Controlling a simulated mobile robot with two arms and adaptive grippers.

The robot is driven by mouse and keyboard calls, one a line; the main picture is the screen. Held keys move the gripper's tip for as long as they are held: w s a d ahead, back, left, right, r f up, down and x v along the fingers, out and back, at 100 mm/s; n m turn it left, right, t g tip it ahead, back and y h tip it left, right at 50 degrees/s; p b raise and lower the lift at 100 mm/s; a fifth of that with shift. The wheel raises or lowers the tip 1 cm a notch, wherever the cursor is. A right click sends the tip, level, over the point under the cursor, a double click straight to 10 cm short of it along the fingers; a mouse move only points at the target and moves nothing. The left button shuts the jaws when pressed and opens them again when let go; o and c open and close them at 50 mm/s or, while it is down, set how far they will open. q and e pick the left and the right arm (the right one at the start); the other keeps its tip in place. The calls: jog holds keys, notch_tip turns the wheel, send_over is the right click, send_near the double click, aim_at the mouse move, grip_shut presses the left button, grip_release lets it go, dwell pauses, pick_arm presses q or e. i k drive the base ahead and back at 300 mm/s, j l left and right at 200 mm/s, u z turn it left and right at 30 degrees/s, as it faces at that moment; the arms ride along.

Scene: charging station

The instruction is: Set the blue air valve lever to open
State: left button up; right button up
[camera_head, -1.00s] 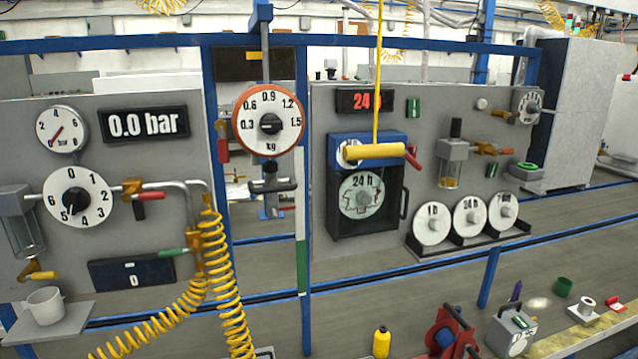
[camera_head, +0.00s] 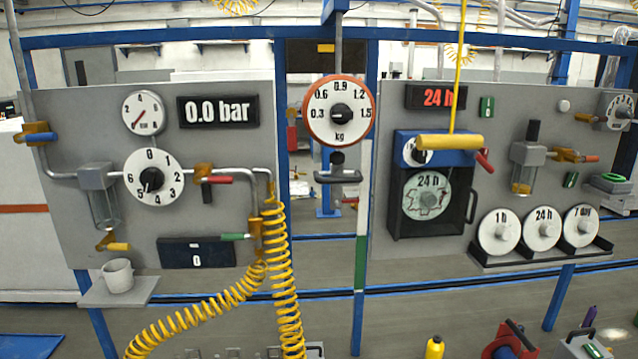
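A blue lever (camera_head: 40,137) sits on a brass-coloured valve at the far left edge of the grey panel (camera_head: 80,235). The lever lies roughly horizontal, across the grey pipe that drops from the valve and bends right toward the clear filter bowl (camera_head: 104,208). The round pressure dial (camera_head: 143,112) has its red needle toward the lower left. The display (camera_head: 217,112) reads 0.0 bar. Neither of my grippers is in view.
A red-handled valve (camera_head: 214,180) and a green-handled valve (camera_head: 236,237) sit on the same panel. A yellow coiled hose (camera_head: 280,270) hangs in front. A shelf (camera_head: 140,291) with a white cup (camera_head: 118,276) juts out below.

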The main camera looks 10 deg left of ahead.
aim_at(29, 137)
jog(key=u, duration=1.65)
